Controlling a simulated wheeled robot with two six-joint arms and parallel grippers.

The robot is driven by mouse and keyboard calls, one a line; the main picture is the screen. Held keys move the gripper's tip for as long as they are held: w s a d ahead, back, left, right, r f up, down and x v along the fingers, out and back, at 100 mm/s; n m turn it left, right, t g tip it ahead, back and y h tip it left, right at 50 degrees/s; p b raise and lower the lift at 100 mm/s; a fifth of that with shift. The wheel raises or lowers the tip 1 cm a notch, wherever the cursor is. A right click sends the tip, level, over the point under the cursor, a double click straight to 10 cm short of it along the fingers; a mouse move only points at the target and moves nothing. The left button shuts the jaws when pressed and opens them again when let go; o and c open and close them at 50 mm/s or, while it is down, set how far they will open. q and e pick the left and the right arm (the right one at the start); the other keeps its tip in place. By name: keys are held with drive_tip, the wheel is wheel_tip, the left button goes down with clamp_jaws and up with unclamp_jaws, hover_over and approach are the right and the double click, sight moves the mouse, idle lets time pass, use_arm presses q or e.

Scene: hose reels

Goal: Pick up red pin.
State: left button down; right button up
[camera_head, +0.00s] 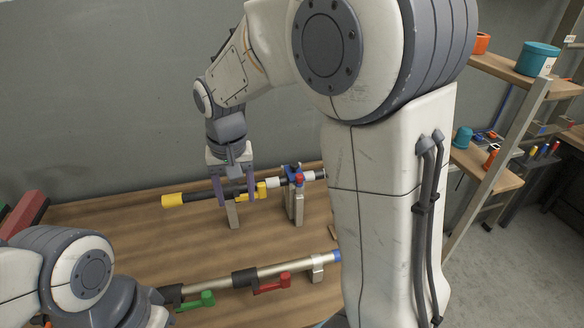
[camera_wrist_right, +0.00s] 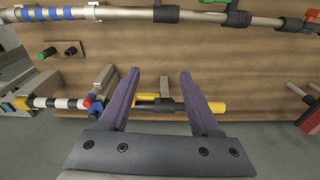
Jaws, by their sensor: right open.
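My right gripper (camera_head: 234,193) is open over the black and yellow pipe (camera_head: 172,200) at the back of the wooden table, its purple fingers pointing down. In the right wrist view the two fingers (camera_wrist_right: 173,82) are spread, with a yellow handle and black pipe (camera_wrist_right: 217,107) beyond them. A small red part (camera_head: 299,180) sits beside blue parts on that pipe, to the right of the gripper. It also shows in the right wrist view (camera_wrist_right: 88,101), left of the fingers. I cannot tell whether it is the red pin. My left gripper is out of view.
A front pipe (camera_head: 285,269) carries a green handle (camera_head: 196,301) and a red handle (camera_head: 271,285). Upright supports (camera_head: 233,215) stand under the back pipe. A shelf with a teal pot (camera_head: 537,58) is at right.

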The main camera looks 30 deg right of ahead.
drive_tip(key=w+d+m, duration=0.5)
drive_tip(key=w+d, duration=0.2)
drive_tip(key=d, duration=0.5)
drive_tip(key=m+h+p, duration=0.1)
drive_tip(key=m+p, duration=0.1)
drive_tip(key=m, duration=0.1)
approach(299, 175)
wheel_tip(299, 175, down, 3)
drive_tip(key=shift+s+d+f+p, duration=0.1)
drive_tip(key=shift+p, duration=0.25)
drive_tip(key=shift+f+p, duration=0.45)
drive_tip(key=shift+f, duration=0.05)
drive_tip(key=f, duration=0.1)
drive_tip(key=f+p, duration=0.2)
drive_tip(key=shift+w+d+f, duration=0.25)
drive_tip(key=shift+w, duration=0.05)
drive_tip(key=shift+w+f, duration=0.1)
drive_tip(key=shift+f, duration=0.35)
clamp_jaws()
